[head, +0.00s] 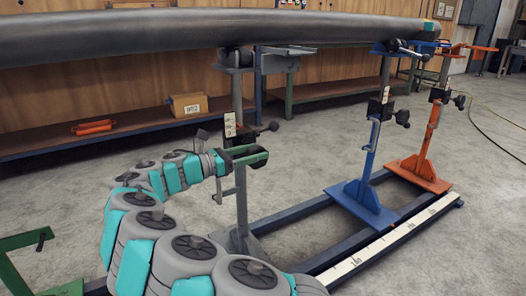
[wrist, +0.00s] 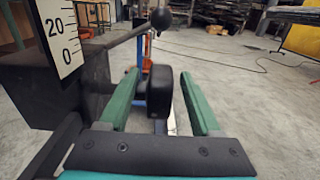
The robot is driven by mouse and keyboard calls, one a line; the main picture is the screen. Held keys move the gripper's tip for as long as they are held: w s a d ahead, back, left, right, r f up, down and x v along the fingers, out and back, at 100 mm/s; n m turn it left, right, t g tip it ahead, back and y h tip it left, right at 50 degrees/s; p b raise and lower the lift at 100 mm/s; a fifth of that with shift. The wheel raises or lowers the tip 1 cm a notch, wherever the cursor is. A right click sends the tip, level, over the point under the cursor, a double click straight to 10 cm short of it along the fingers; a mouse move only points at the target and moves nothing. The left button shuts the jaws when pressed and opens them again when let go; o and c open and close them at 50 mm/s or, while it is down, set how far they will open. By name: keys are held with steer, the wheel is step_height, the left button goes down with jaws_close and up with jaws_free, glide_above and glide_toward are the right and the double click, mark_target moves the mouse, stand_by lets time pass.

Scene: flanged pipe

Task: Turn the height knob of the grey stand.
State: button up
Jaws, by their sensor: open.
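The grey stand (head: 240,190) stands on the rail at the picture's middle, under the long pipe (head: 200,32). In the wrist view its height knob (wrist: 160,92) is a black rounded block between the green fingers of my gripper (wrist: 159,78). The gripper is open. The left finger is close to the knob or touching it; I cannot tell which. A clear gap shows to the right finger. A scale plate (wrist: 60,34) with 0 and 20 is at upper left.
A lever with a black ball (wrist: 161,19) sticks out above the fingers. The blue stand (head: 368,190) and orange stand (head: 425,160) stand farther right on the blue rail frame (head: 315,210). A green stand (head: 30,255) is at lower left.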

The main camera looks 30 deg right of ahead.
steer(key=shift+w+d, duration=0.1)
steer(key=shift+d, duration=2)
steer(key=shift+c, duration=0.2)
jaws_close()
